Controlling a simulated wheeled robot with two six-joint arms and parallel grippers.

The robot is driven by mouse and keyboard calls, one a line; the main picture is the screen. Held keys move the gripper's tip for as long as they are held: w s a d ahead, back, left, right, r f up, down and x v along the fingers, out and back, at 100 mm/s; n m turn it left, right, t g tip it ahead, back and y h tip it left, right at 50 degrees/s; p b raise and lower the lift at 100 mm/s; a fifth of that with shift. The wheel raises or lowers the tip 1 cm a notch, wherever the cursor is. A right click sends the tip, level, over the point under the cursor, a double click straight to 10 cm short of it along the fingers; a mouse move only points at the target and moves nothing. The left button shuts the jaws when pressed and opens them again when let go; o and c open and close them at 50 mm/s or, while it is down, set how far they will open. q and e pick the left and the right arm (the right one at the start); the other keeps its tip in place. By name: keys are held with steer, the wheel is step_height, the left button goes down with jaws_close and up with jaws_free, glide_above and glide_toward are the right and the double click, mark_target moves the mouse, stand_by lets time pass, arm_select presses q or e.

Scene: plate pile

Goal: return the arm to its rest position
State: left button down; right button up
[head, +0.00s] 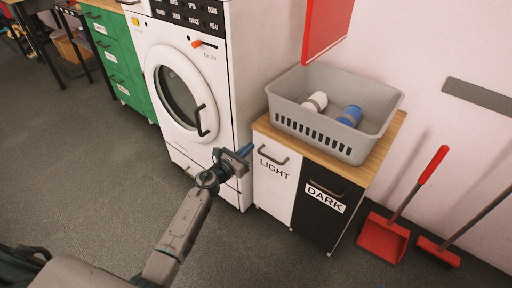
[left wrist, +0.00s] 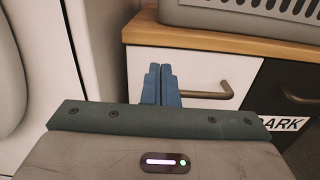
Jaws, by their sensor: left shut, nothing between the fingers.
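My left gripper (head: 246,151) is in front of the washing machine's right edge, close to the cabinet with the LIGHT door. In the left wrist view its blue fingers (left wrist: 162,84) are together with nothing between them. They appear in front of the LIGHT door and its handle (left wrist: 210,91); I cannot tell whether they touch it. My left arm (head: 180,235) reaches up from the bottom of the head view. My right gripper is not in view.
A white washing machine (head: 217,75) has its round door shut. A grey basket (head: 385,112) with a white and a blue item stands on the wooden-topped cabinet (head: 378,152). A red dustpan (head: 382,238) and brush are at right. Grey floor (head: 75,170) at left is clear.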

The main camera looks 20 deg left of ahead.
arm_select(q)
steer(key=v, duration=0.8)
steer(key=shift+w+a+f, duration=0.15)
steer(key=shift+a+f, duration=0.15)
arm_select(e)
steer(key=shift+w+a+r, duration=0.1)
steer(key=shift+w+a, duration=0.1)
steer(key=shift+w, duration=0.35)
